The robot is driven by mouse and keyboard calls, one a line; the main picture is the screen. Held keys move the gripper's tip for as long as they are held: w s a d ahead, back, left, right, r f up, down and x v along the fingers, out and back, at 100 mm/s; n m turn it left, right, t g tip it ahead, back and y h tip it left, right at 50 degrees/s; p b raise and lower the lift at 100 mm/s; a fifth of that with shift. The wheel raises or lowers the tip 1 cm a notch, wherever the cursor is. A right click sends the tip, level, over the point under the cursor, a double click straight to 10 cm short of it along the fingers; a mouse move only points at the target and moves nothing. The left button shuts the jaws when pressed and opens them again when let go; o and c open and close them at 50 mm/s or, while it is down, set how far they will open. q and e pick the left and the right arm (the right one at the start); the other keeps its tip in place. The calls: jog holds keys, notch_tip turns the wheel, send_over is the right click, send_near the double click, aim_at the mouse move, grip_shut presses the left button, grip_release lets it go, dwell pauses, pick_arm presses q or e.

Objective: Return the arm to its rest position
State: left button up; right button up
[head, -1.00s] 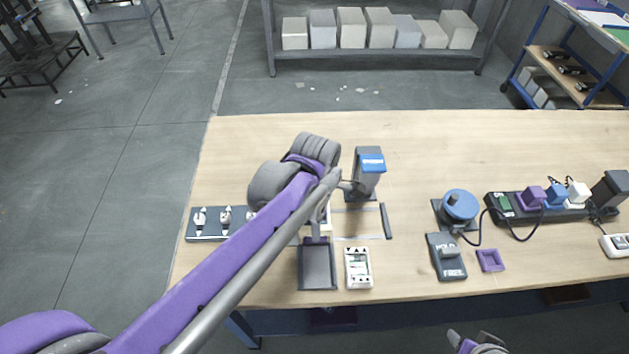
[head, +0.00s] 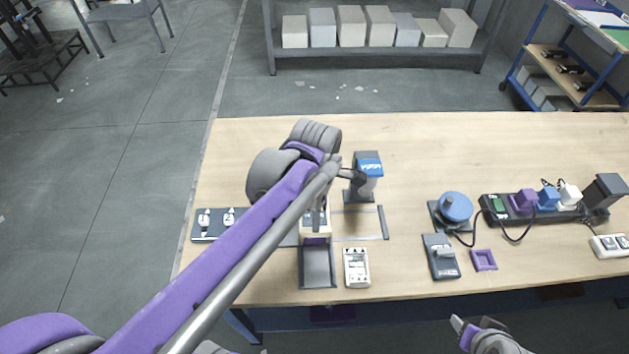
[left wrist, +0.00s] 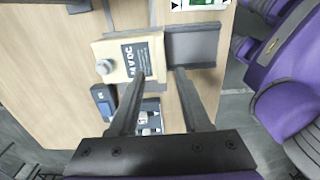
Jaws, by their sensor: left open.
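My left arm reaches in from the left over the table, and its forearm and wrist hide part of the bench in the head view. In the left wrist view my left gripper (left wrist: 159,76) is open, with nothing held between its fingers. Below the fingers are a cream box (left wrist: 118,58) with a dark "24 V DC" label and a grey tray (left wrist: 193,46) beside it. The box shows partly under the wrist in the head view (head: 315,224). My right gripper (head: 472,329) shows at the bottom edge, off the table's front; its finger gap is unclear.
A column with a blue top (head: 369,169) stands close by my left wrist. A dark tray (head: 318,268), a white handset (head: 357,267), a grey hold switch box (head: 441,257), a blue round device (head: 455,207) and a power strip lie on the wooden table (head: 440,145). Its back is clear.

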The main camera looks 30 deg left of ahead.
pick_arm(q)
jog(key=shift+r, duration=0.45)
jog(key=shift+w, duration=0.1)
jog(key=m, duration=0.2)
jog(key=s+m, duration=0.1)
jog(key=shift+d+f+t, duration=0.15)
jog(key=shift+f+t, duration=0.1)
jog(key=shift+t, duration=0.05)
jog(key=s+d+f+m+t, duration=0.1)
jog(key=s+m+t, duration=0.1)
jog(key=m, duration=0.8)
jog(key=s+f+m+t, duration=0.2)
jog(key=s+m+t, duration=0.1)
jog(key=m, duration=0.8)
jog(key=shift+d+f, duration=0.3)
jog(key=shift+d, duration=0.1)
